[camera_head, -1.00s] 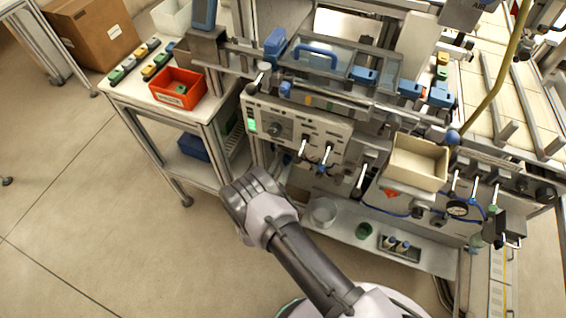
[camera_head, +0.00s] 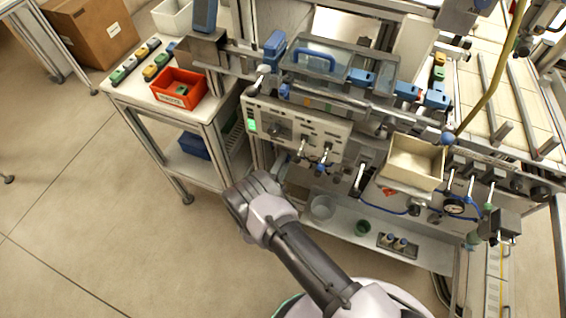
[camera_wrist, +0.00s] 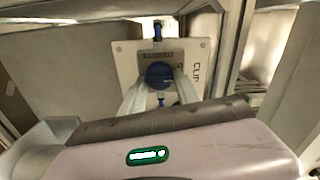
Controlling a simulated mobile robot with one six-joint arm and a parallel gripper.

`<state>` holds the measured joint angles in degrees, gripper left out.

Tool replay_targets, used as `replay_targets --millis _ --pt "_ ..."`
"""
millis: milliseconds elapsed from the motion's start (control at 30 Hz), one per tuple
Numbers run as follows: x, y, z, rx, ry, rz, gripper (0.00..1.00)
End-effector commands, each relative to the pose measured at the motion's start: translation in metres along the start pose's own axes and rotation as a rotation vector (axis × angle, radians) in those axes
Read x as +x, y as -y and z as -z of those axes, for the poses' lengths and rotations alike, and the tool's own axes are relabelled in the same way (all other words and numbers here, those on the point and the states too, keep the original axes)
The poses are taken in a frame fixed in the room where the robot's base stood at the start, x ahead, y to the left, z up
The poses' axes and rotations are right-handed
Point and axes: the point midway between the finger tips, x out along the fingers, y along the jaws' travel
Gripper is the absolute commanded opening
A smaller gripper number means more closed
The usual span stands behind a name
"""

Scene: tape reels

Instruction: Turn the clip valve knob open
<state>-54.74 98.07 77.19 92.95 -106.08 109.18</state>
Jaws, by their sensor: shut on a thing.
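The clip valve knob (camera_wrist: 158,72) is a round blue knob on a pale plate (camera_wrist: 190,54) in the middle of the wrist view. The plate has screws at its corners and a partly hidden label starting "CLIP" on its right. Small blue fittings stick out above and below the knob. The two fingers of my gripper (camera_wrist: 159,82) reach up to the knob, one on each side, and are shut on it. The knob's exact turn angle is too small to tell. In the head view my wrist is low in front of the machine, and the knob is hidden there.
The machine front (camera_head: 295,128) with its levers stands beyond my arm. A side table with a red bin (camera_head: 179,90) is at left.

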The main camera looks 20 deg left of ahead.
Motion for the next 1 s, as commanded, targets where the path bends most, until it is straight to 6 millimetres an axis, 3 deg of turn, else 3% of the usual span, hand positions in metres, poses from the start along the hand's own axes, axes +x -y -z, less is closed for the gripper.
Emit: replay_targets --millis 267,300,400,767,867,1000 --pt "-0.001 -0.001 0.0 -0.001 0.001 -0.001 0.0" --pt "-0.001 -0.001 0.0 -0.001 0.001 -0.001 0.41" --pt "-0.001 -0.001 0.0 -0.001 0.001 -0.001 0.59" --pt "-0.005 0.001 -0.001 -0.001 0.002 0.0 0.59" --pt "-0.02 0.002 -0.001 -0.002 0.005 -0.001 0.59" --pt "-0.062 0.004 -0.001 -0.004 0.008 0.0 0.59"
